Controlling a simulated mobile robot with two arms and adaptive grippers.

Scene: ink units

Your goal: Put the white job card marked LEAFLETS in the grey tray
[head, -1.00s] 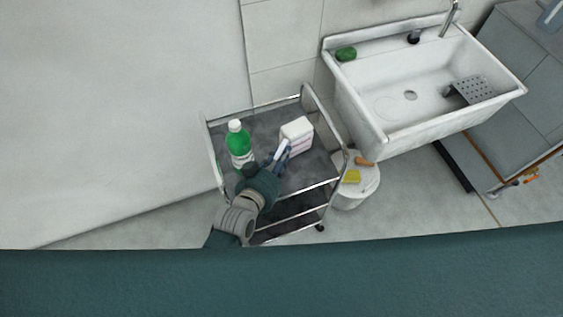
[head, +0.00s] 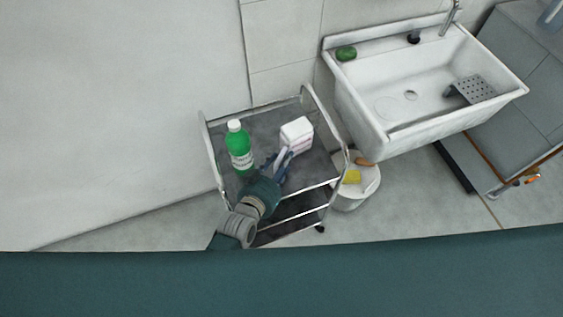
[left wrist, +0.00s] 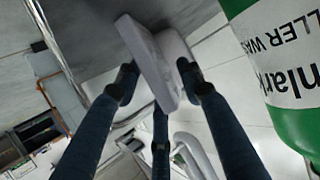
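My left gripper (head: 281,162) is over the front part of the trolley's dark grey top. Its fingers sit on both sides of a white flat piece (head: 283,157) and appear closed on it. In the left wrist view the piece (left wrist: 150,65) is tilted between the fingertips, and another white shape (left wrist: 176,48) shows right behind it. No marking is readable on the piece, so I cannot confirm that it is the LEAFLETS card. I cannot pick out a separate grey tray. My right gripper is not in view.
A green bottle (head: 239,148) stands close left of the gripper on the trolley (head: 262,122). A white box (head: 297,133) stands just behind the gripper. A white bin (head: 352,198) with a yellow sponge (head: 352,177) on it is right, below a white sink (head: 400,80).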

